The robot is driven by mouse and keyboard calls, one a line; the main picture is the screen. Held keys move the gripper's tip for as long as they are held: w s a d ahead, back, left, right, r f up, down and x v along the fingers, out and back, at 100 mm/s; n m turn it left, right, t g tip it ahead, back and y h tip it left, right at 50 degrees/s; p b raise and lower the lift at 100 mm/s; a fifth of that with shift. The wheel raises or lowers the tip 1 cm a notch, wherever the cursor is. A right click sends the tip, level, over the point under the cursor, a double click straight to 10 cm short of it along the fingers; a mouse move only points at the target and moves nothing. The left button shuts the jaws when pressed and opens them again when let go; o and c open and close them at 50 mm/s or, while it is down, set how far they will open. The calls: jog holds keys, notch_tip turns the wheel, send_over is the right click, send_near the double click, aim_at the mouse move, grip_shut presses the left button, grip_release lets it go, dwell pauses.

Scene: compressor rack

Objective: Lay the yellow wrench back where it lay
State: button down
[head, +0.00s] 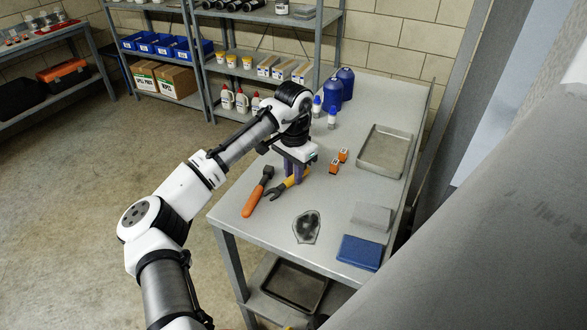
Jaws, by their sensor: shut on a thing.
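The yellow wrench (283,187) is at the left side of the grey workbench, its dark open jaw pointing down-left. My gripper (294,177) points down over the yellow part of the wrench and is shut on it. The far end of the wrench is partly hidden by the fingers. I cannot tell whether the wrench touches the bench top (265,226) or is just above it. An orange-handled tool (257,194) with a dark head lies close to the left of the wrench.
A metal tray (382,152), blue bottles (338,88), a grey block (371,217), a blue book-like item (359,252) and a dark-stained cloth (307,227) are on the bench. Shelves (210,70) stand behind.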

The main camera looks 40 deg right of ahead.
jog(key=shift+d, duration=0.1)
jog(key=shift+w+d+p, duration=0.2)
jog(key=shift+d+p, duration=1.2)
jog(key=shift+d, duration=1.4)
jog(key=shift+d, duration=0.15)
jog(key=c, duration=1.2)
grip_release()
notch_tip(320, 180, up, 14)
jog(key=b, duration=0.2)
jog(key=shift+f, duration=0.15)
